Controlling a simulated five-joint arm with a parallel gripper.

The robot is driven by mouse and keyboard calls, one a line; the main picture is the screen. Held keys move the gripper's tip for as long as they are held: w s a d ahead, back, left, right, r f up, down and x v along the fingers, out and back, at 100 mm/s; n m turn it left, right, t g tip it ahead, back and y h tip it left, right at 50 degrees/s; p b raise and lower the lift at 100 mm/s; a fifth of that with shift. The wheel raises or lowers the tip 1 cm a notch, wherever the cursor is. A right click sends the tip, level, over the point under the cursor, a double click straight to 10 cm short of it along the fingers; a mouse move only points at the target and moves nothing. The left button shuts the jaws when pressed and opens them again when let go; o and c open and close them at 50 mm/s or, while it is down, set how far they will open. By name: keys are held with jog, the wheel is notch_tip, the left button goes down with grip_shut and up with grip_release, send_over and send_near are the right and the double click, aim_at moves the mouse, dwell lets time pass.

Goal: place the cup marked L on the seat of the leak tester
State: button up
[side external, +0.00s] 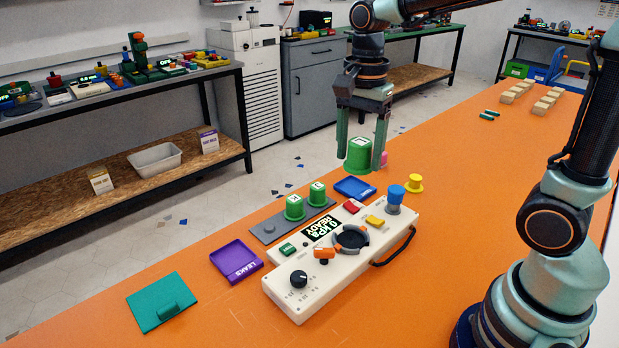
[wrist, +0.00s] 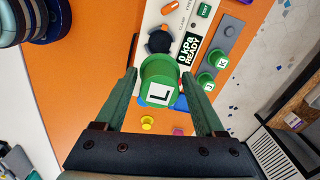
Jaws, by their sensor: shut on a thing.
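The green cup marked L (side external: 358,157) is held between the two fingers of my gripper (side external: 361,163), up in the air beyond the leak tester. In the wrist view the cup (wrist: 158,82) shows its white L label, and my gripper (wrist: 159,76) is shut on it. The leak tester (side external: 312,283) is a cream box on the orange table, its display reading 0 kPa READY. Its seat (side external: 351,238) is a dark round ring that looks empty in the side view. In the wrist view the cup partly hides the seat (wrist: 158,41).
Two more green cups (side external: 295,207) (side external: 317,194) stand on a grey rack (side external: 265,231) behind the tester. A purple LEAKS tray (side external: 236,260), a blue tray (side external: 355,189) and a teal plate (side external: 162,302) lie nearby. A blue-topped knob (side external: 396,193) rises at the tester's far end.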

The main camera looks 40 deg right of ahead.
aim_at(350, 241)
notch_tip(350, 241, down, 18)
jog(key=shift+r, duration=0.1)
dwell(0.4)
jog(key=o, duration=1.3)
